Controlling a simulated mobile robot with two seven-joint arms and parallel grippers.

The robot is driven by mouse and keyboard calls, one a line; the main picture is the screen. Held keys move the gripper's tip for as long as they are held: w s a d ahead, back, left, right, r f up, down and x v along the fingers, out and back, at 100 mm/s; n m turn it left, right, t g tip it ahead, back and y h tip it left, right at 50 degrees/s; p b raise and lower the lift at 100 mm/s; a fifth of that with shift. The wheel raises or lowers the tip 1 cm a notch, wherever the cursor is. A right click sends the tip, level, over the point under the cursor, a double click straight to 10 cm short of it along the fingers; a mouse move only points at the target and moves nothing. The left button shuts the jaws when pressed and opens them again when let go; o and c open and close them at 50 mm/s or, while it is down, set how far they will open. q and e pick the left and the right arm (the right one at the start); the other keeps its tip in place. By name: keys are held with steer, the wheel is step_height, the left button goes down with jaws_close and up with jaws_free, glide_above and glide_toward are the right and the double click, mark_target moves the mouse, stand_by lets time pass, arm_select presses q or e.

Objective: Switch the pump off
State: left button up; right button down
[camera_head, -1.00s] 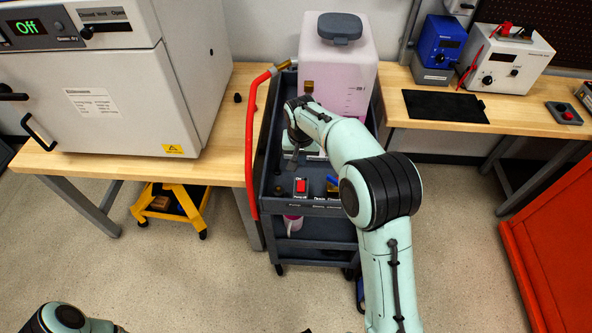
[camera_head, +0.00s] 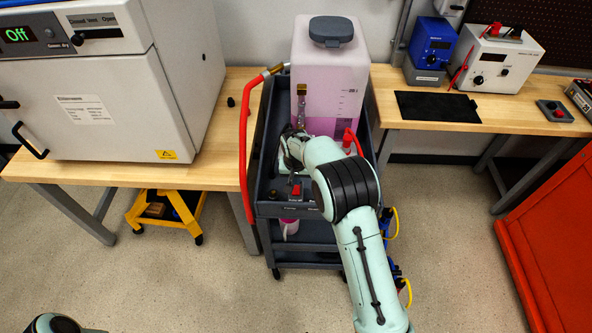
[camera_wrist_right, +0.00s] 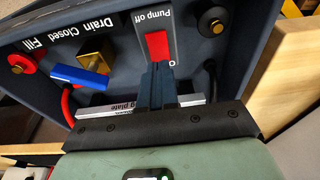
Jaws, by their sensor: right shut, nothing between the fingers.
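The pump switch is a red rocker (camera_wrist_right: 158,45) on a grey plate labelled "Pump off", with a small "O" beside it, in the right wrist view. In the head view the red switch (camera_head: 296,190) is at the front of the dark cart (camera_head: 264,208). My right gripper (camera_wrist_right: 158,68) is shut and empty, its fingertips right at the rocker's edge; I cannot tell whether they touch it. In the head view the right arm reaches over the cart from the right and its wrist hides part of the top. My left gripper is out of view.
A blue-handled valve (camera_wrist_right: 80,80) labelled "Drain Closed" and a red fitting (camera_wrist_right: 20,62) by "Fill" sit beside the switch. A pink-filled tank (camera_head: 320,75) stands on the cart, with a red hose (camera_head: 244,150) along its left side. A white oven (camera_head: 90,90) stands left.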

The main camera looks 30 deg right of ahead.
mark_target(296, 190)
steer(key=shift+w+d+f, duration=0.1)
steer(key=shift+w+f, duration=0.05)
steer(key=shift+f, duration=0.55)
steer(key=shift+w+d+f, duration=0.1)
steer(key=shift+f, duration=0.55)
steer(key=shift+f, duration=0.25)
steer(key=shift+s+a+f, duration=0.1)
steer(key=shift+s+a+b, duration=0.2)
steer(key=shift+s+b, duration=0.15)
steer(key=shift+s+a, duration=0.15)
steer(key=shift+s, duration=0.15)
steer(key=shift+r, duration=0.2)
